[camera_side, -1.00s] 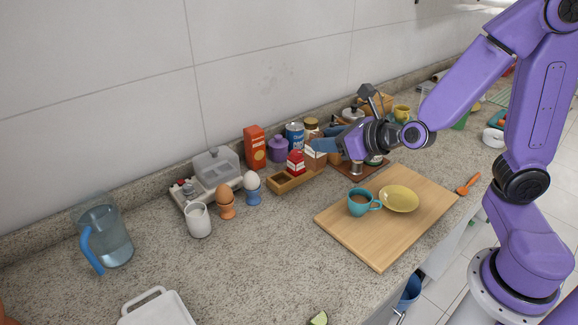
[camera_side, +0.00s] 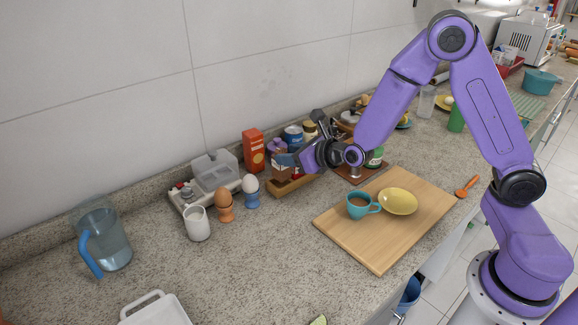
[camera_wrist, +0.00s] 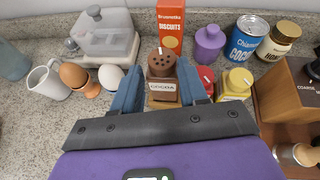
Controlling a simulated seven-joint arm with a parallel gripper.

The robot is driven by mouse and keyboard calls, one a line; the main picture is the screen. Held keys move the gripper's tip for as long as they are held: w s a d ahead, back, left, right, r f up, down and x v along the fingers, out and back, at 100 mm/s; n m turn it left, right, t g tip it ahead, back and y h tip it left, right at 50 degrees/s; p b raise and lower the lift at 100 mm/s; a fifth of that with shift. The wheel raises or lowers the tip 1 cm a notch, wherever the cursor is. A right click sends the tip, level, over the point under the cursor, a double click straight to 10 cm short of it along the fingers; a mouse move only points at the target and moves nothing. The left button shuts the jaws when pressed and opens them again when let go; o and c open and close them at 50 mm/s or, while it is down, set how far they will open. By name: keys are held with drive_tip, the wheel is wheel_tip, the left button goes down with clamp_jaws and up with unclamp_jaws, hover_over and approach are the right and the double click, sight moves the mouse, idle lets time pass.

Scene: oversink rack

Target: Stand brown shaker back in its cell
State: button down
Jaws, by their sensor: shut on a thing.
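In the side view my gripper (camera_side: 286,162) is at the left end of the small wooden rack (camera_side: 292,186), with the brown shaker (camera_side: 280,171) partly hidden behind a finger. A red shaker (camera_wrist: 206,77) and a yellow shaker (camera_wrist: 235,84) stand just right of it in the wrist view. The shaker's base is hidden, so I cannot tell whether it is seated in the left cell.
A biscuits box (camera_wrist: 170,25), a purple jar (camera_wrist: 209,43) and a blue cocoa tin (camera_wrist: 245,38) stand behind. Egg cups with a brown egg (camera_side: 224,197) and white egg (camera_side: 250,184) are left. A cutting board (camera_side: 380,245) with teal cup and yellow bowl is in front.

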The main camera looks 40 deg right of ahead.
drive_tip(key=shift+w+f, duration=0.2)
drive_tip(key=shift+f, duration=0.75)
drive_tip(key=shift+w+f, duration=0.15)
drive_tip(key=shift+f, duration=0.8)
drive_tip(key=shift+f, duration=0.1)
drive_tip(key=c, duration=0.6)
unclamp_jaws()
drive_tip(key=shift+f, duration=0.1)
drive_tip(key=v, duration=1.2)
